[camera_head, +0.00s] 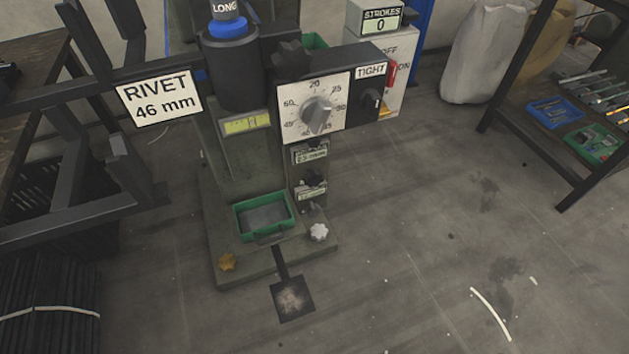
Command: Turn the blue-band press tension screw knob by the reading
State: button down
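The rivet press (228,160) stands left of centre, with a blue band (228,27) near its top and a LONG label above it. A white dial plate (300,92) carries a grey pointer knob (317,115) over numbers. A black star knob (291,54) sits at the plate's upper left. A smaller black knob (371,99) sits under a TIGHT label (371,71). I cannot tell which knob is the tension screw. A sign (158,98) reads RIVET 46 mm. A yellow-green gauge (246,124) is on the column. My gripper is not in view.
A STROKES counter (381,21) reads 0 above a red switch (392,73). A tool shelf (545,104) stands right. The floor at lower right is mostly clear.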

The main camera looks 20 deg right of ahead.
aim_at(313, 178)
jog(key=i+u, duration=0.35)
jog(key=i+l+u, duration=0.1)
jog(key=u, duration=0.25)
jog(key=i+l+u, duration=0.3)
jog(key=k+j, duration=0.05)
jog(key=j, duration=0.05)
